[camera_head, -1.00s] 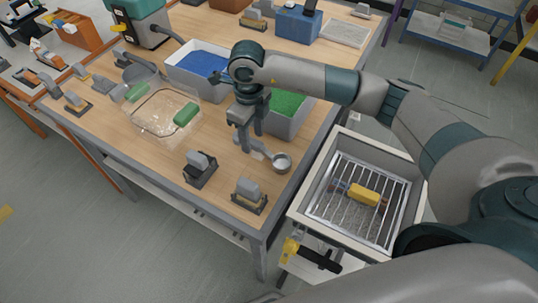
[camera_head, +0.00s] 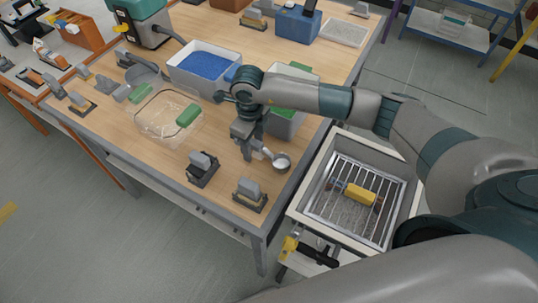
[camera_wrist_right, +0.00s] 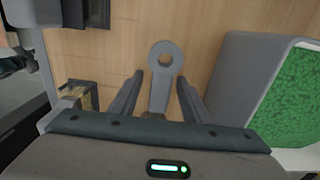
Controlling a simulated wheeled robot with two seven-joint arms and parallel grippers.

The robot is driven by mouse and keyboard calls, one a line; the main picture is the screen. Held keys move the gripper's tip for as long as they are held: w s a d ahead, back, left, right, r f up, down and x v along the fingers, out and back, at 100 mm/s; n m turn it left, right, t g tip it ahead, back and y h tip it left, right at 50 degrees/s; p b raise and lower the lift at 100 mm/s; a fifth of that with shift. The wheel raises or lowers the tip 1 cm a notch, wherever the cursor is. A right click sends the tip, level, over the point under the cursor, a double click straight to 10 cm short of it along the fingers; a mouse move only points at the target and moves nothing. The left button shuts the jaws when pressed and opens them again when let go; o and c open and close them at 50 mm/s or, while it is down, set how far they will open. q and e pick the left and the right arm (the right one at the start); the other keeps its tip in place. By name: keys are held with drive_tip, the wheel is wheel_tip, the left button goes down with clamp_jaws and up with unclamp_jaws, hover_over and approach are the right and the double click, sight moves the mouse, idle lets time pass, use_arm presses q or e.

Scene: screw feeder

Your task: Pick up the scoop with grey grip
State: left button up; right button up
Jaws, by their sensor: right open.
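The scoop (camera_head: 282,161) with a round metal bowl and a grey grip lies near the front right edge of the wooden table. Its grey grip with a ring end also shows in the right wrist view (camera_wrist_right: 163,85). My right gripper (camera_head: 246,154) is open and low over the grip. In the right wrist view, the fingers of my right gripper (camera_wrist_right: 160,88) stand on either side of the grip, with a gap to each side. The bowl is hidden in that view. My left gripper is not in view.
A bin of green pieces (camera_head: 285,116) stands close behind the right gripper, and a bin of blue pieces (camera_head: 205,65) beyond. A clear tray (camera_head: 160,120) lies to the left. Two small black-based fixtures (camera_head: 202,170) (camera_head: 250,195) stand in front. A grated box (camera_head: 325,165) is at the right.

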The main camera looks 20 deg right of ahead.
drive_tip(key=shift+c, duration=0.6)
clamp_jaws()
drive_tip(key=shift+r+b, duration=0.35)
drive_tip(key=shift+r, duration=0.25)
wheel_tip(320, 180, up, 7)
drive_tip(key=b, duration=0.3)
drive_tip(key=shift+r, duration=0.95)
